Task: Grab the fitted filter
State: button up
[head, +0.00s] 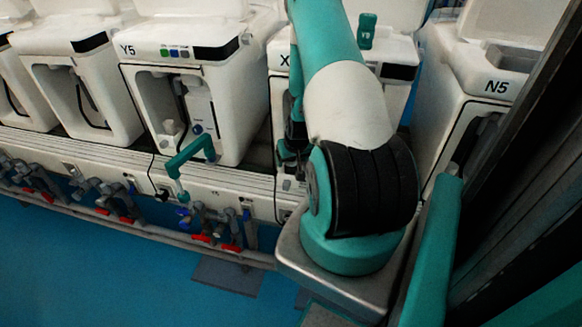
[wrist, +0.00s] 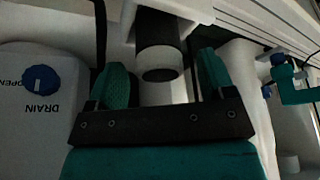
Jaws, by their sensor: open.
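In the wrist view a dark cylinder with a pale grey lower end (wrist: 161,62), apparently the fitted filter, sits inside the white unit. My gripper (wrist: 160,68) is open, with one teal finger on each side of the cylinder. The fingers look apart from it, with a gap on both sides. How deep the cylinder lies between the fingers I cannot tell. In the head view my arm covers most of the middle white unit marked X (head: 284,60), and the filter is hidden there.
A blue DRAIN knob (wrist: 42,79) is left of my gripper in the wrist view. A teal handle (head: 190,155) sticks out before unit Y5 (head: 180,52). Unit N5 (head: 497,87) stands right. Pipes with red valves (head: 230,247) run below. Blue floor lies in front.

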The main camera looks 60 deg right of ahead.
jog(key=shift+w+d+f, duration=0.15)
jog(key=shift+w+f, duration=0.05)
jog(key=shift+f, duration=0.4)
jog(key=c, duration=1)
jog(key=shift+r, duration=0.15)
